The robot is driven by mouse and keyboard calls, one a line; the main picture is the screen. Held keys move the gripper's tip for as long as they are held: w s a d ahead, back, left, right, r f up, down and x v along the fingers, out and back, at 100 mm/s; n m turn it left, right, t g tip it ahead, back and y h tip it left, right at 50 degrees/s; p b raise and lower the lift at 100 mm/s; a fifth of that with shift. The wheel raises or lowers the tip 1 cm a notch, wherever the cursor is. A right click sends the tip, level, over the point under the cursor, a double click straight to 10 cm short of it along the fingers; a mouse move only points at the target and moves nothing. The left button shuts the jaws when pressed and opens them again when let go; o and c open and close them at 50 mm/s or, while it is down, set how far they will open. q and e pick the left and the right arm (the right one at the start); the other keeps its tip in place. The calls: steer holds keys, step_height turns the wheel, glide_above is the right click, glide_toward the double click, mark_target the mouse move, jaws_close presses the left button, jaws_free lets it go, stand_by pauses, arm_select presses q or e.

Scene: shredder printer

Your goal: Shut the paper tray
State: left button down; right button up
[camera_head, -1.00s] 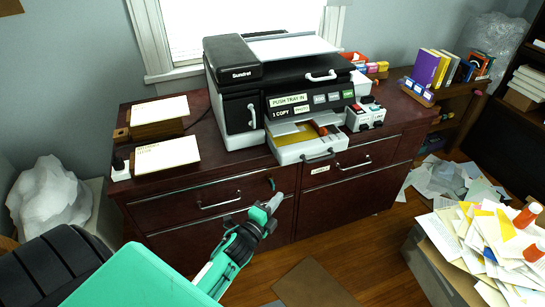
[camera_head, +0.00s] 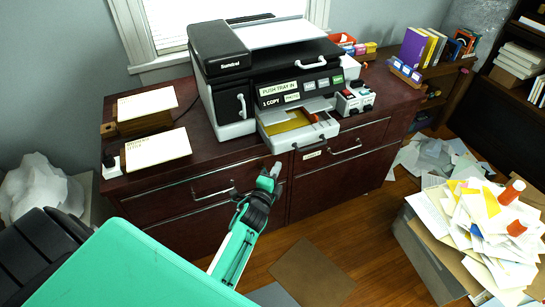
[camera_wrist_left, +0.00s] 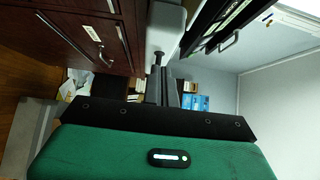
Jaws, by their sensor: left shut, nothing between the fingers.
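The paper tray (camera_head: 297,133) is pulled out from the front of the printer (camera_head: 270,75), over the cabinet's front edge. It is light grey with a handle on its front, and yellow paper (camera_head: 287,122) and a small red item show inside. My left gripper (camera_head: 277,169) is shut and empty, below and slightly left of the tray front, in front of the cabinet drawers. In the left wrist view, its fingers (camera_wrist_left: 158,60) point toward a pale block that looks like the tray (camera_wrist_left: 166,25). Contact cannot be told. My right gripper is not in view.
The printer stands on a dark wooden cabinet (camera_head: 205,190) with handled drawers. A small control box (camera_head: 355,99) stands right of the tray. Paper stacks (camera_head: 157,148) lie at left. A box heaped with papers (camera_head: 480,220) stands at right. Floor in front is partly clear.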

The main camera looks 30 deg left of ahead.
mark_target(271, 147)
arm_select(q)
steer(key=shift+w+a+p, duration=0.6)
steer(key=shift+w+a, duration=1.05)
steer(key=shift+w, duration=0.25)
steer(key=shift+a, duration=0.1)
steer(key=w+a+b, duration=0.1)
steer(key=w+a, duration=0.1)
steer(key=a, duration=0.1)
steer(key=shift+w, duration=0.25)
steer(key=shift+d, duration=0.1)
